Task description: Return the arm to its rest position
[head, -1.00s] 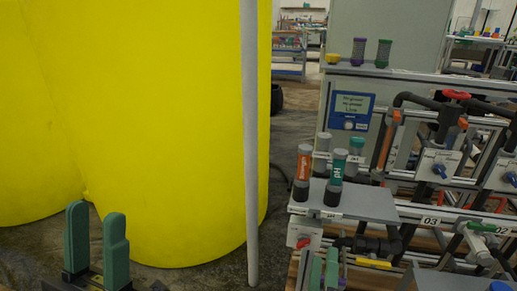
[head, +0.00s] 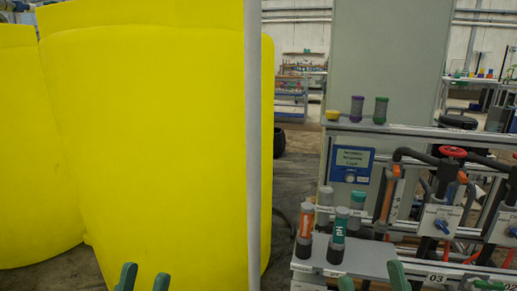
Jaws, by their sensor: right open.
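My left gripper (head: 144,280) shows only as two green fingertips at the bottom edge, in front of the yellow tank. The tips stand apart with only the tank visible between them. My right gripper (head: 372,282) shows as two green fingertips at the bottom edge, just in front of the grey shelf (head: 370,262). They are spread wide and hold nothing that I can see. The rest of both arms is below the picture.
A large yellow tank (head: 160,140) fills the left, with a grey pole (head: 253,150) before it. Orange (head: 305,225) and teal (head: 338,232) labelled probes stand on the shelf. Pipework with a red valve handle (head: 453,153) and a blue meter (head: 351,165) are at right.

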